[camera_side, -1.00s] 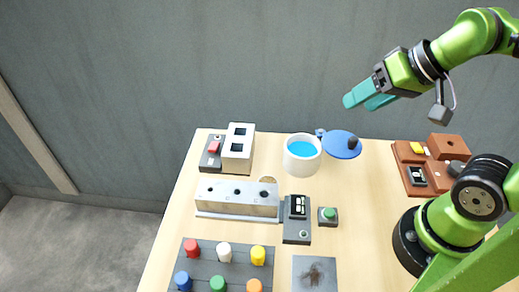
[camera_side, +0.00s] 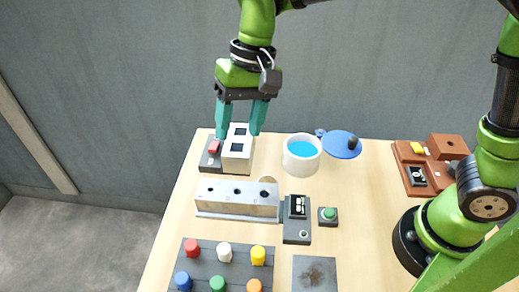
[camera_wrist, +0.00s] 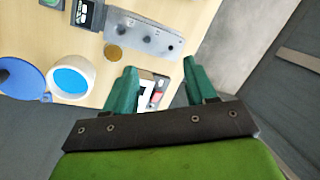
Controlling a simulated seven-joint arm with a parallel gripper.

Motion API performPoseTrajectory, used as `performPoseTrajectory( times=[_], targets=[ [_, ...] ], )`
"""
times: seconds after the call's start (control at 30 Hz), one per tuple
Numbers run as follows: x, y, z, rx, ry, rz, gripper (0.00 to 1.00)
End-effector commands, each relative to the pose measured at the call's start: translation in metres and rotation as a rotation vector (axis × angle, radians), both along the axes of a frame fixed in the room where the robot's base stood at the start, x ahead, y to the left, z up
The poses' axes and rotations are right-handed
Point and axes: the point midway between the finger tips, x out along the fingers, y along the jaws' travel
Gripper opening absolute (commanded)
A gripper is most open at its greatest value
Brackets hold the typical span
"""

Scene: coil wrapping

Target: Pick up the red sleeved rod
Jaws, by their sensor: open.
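A short red capped cylinder (camera_side: 192,247), which looks like the red sleeved rod, stands upright in the dark rack (camera_side: 206,262) at the front left in the side view. Any lower part of it is hidden in the rack. My gripper (camera_side: 239,135) points down at the back left, over or near the white block with two square openings (camera_side: 236,160), far behind the rack. Its teal fingers are apart with nothing held. In the wrist view my gripper (camera_wrist: 160,66) shows the white block (camera_wrist: 146,92) between and beyond its fingers; the rack is not seen there.
White, yellow, blue, green and orange cylinders share the rack. A metal block with holes (camera_side: 238,200), a grey control box (camera_side: 297,222) and a green button (camera_side: 328,215) lie behind it. A blue-filled pot (camera_side: 302,155) and blue lid (camera_side: 342,146) stand at the back.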

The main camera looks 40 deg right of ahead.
Motion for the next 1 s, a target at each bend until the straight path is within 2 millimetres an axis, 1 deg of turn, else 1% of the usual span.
performPoseTrajectory(
  times=[0.03,0.1,0.2,0.3,0.37,0.43,0.47,0.57,0.67,1.0],
  targets=[
    [0.005,0.026,-0.009,-0.013,0.059,-0.003,0.56],
    [0.009,0.056,-0.017,-0.032,0.135,-0.031,0.56],
    [0.009,0.092,-0.025,-0.059,0.233,-0.091,0.56],
    [0.009,0.113,-0.023,-0.078,0.307,-0.165,0.56],
    [0.011,0.118,-0.015,-0.081,0.337,-0.218,0.56],
    [0.010,0.120,0.000,-0.076,0.362,-0.272,0.56],
    [0.008,0.120,0.003,-0.079,0.375,-0.291,0.56],
    [0.001,0.120,-0.001,-0.097,0.411,-0.328,0.56],
    [-0.004,0.123,-0.014,-0.099,0.413,-0.331,0.56],
    [-0.027,0.138,-0.081,-0.098,0.411,-0.330,0.56]
  ],
)
